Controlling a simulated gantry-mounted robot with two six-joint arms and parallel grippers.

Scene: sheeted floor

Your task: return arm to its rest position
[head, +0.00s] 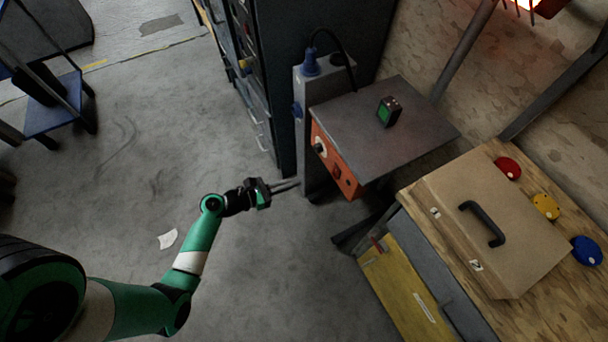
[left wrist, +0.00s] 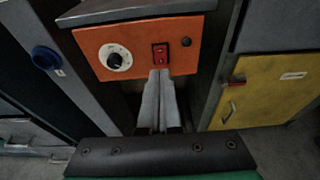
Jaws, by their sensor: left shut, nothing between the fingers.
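My left gripper (head: 286,187) reaches in from the left in the head view, on my green and white arm. It is shut and empty. Its fingertips point at the gap beside the orange control panel (head: 335,161) and appear close to the grey post. In the left wrist view the closed fingers (left wrist: 160,100) overlap the lower edge of the orange panel (left wrist: 120,55), just below its red switch (left wrist: 160,54). I cannot tell whether they touch it. My right gripper is not in view.
A grey-topped unit (head: 360,115) carries a small black and green device (head: 388,111). A wooden bench (head: 545,310) at right holds a tan case (head: 470,225) and red, yellow and blue discs. A dark cabinet (head: 285,60) stands behind. Floor around my arm is mostly clear.

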